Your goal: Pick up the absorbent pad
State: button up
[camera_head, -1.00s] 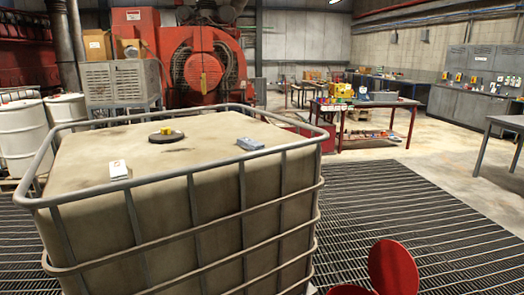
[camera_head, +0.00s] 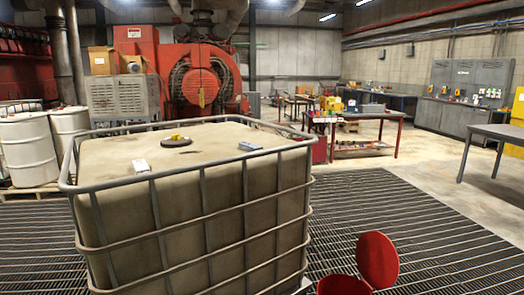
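A caged, pale tank stands in front of me with a steel rim (camera_head: 205,172) around its top. A small flat grey pad-like piece (camera_head: 249,146) lies on the top at the right, near the rim; it may be the absorbent pad, but I cannot tell for certain. A small white item (camera_head: 141,165) lies on the top at the left front. A dark round cap (camera_head: 176,142) with a yellow piece on it sits near the middle. My gripper is not in view.
A red can with its round lid (camera_head: 377,260) raised stands at the lower right, close to the tank. Floor grating (camera_head: 400,215) lies right of the tank. White drums (camera_head: 28,150) stand left. A red-legged bench (camera_head: 395,140) and a grey table (camera_head: 490,130) stand beyond.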

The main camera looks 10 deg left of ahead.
aim_at(250, 146)
jog(key=u, duration=4.2)
jog(key=i, duration=0.1)
jog(key=z, duration=2.95)
jog(key=i, duration=1.2)
jog(key=u, duration=0.05)
